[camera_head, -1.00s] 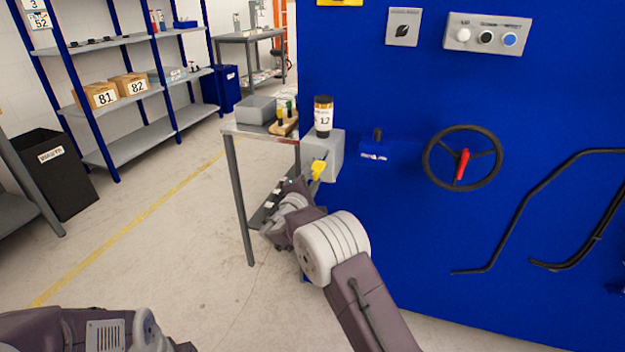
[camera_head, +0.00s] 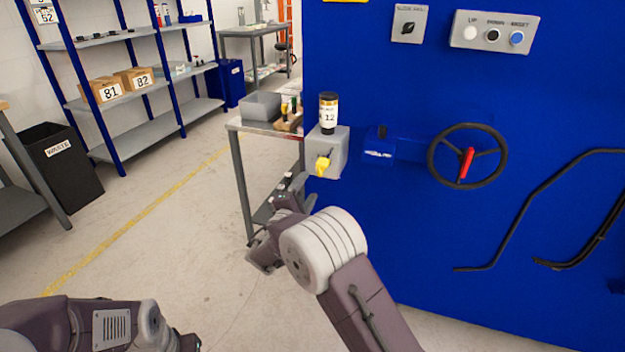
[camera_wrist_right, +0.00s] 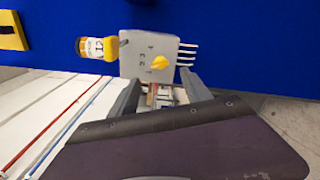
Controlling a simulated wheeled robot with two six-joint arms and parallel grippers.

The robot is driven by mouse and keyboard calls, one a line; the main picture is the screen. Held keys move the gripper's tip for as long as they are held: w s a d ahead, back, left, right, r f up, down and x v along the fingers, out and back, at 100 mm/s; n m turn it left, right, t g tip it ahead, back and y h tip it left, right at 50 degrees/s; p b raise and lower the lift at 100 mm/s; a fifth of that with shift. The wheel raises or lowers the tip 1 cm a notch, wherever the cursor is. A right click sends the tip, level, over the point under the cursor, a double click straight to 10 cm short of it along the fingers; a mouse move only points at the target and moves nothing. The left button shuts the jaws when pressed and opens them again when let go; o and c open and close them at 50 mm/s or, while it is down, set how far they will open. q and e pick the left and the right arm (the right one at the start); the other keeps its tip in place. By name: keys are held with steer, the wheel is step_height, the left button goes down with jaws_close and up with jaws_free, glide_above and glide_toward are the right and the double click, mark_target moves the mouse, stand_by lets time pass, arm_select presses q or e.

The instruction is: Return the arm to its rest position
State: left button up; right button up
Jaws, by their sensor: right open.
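My right arm (camera_head: 365,300) reaches up from the bottom of the head view and bends at a pale round joint. My right gripper (camera_head: 290,187) is below and left of the grey box (camera_head: 338,155) with the yellow knob (camera_head: 323,165), apart from both. In the right wrist view the gripper (camera_wrist_right: 165,92) has its two grey fingers spread, with nothing held between them. The grey box (camera_wrist_right: 150,45) and its yellow knob (camera_wrist_right: 159,62) are beyond the fingertips. Part of my left arm (camera_head: 85,325) shows at the bottom left; its gripper is not visible.
The blue machine panel (camera_head: 400,230) fills the right side, with a black handwheel (camera_head: 430,160) and bent black bars. A bottle labelled 12 (camera_head: 328,113) stands on the grey box. A metal side table (camera_head: 238,124) is close to my right gripper. Open floor (camera_head: 190,240) lies left.

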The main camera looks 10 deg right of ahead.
steer(key=shift+s+a, duration=0.2)
steer(key=shift+s, duration=0.15)
steer(key=s+d+f+m+g+y, duration=0.1)
steer(key=s+d+f+m+g, duration=0.1)
steer(key=s+d+f+g, duration=0.35)
steer(key=s+d+f+m+g, duration=0.2)
steer(key=s+d+m+g, duration=0.1)
steer(key=s, duration=0.5)
steer(key=s+d+f+m+g+y, duration=0.1)
steer(key=s+d+f+m+g, duration=0.1)
steer(key=s+d+f+g, duration=0.3)
steer(key=s+a+f+m+y, duration=0.3)
steer(key=s+a+m+y, duration=0.6)
steer(key=s, duration=0.5)
step_height(320, 180, up, 25)
steer(key=a+p, duration=0.1)
steer(key=p, duration=2.3)
steer(key=shift+s+a+f+n+h, duration=0.2)
steer(key=shift+n+h, duration=0.1)
steer(key=shift+h, duration=0.1)
